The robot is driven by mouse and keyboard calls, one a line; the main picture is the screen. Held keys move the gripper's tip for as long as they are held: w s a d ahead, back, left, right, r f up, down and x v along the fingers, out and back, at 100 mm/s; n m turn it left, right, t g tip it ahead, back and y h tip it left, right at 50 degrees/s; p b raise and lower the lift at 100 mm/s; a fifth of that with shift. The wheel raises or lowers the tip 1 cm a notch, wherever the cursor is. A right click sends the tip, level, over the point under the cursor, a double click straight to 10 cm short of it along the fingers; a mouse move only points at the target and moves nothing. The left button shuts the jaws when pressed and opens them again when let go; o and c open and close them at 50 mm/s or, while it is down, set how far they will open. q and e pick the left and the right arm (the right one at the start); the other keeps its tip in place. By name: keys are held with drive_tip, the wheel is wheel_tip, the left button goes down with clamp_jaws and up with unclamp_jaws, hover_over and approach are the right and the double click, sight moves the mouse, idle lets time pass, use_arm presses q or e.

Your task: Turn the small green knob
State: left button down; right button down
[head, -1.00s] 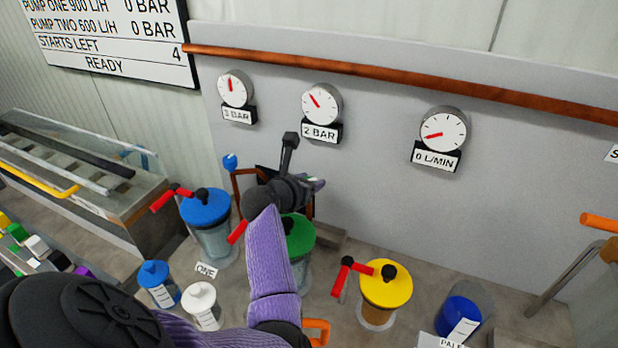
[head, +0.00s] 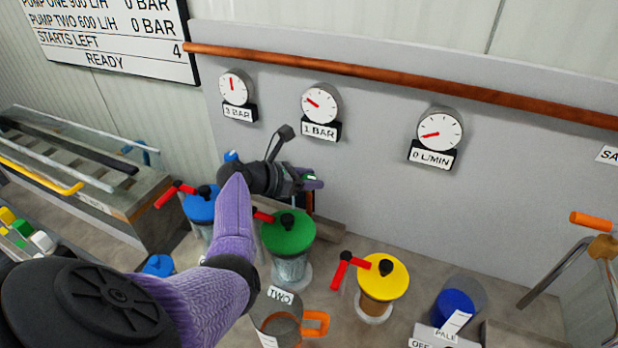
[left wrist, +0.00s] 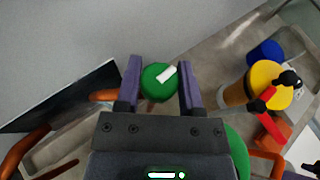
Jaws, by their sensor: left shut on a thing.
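The small green knob (left wrist: 155,84), round with a white mark, sits between the two purple fingers of my left gripper (left wrist: 160,88) in the left wrist view. The left gripper is shut on it, close to the grey wall panel. In the head view my left gripper (head: 312,182) reaches behind the large green-lidded vessel (head: 288,232), and its own body mostly hides the knob. The middle gauge (head: 320,103) above reads 1 BAR. My right gripper is not in view.
A blue-lidded vessel (head: 199,205) and a yellow-lidded one (head: 384,278), with red handles, flank the green-lidded one. An orange-handled jug (head: 280,322) stands in front. A blue cup (head: 456,303) is at right. A copper pipe (head: 400,78) crosses the panel.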

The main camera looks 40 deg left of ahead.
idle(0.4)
use_arm(q)
drive_tip(key=shift+c, duration=1.1)
unclamp_jaws()
drive_tip(key=p+v, duration=0.3)
drive_tip(key=v, duration=0.7)
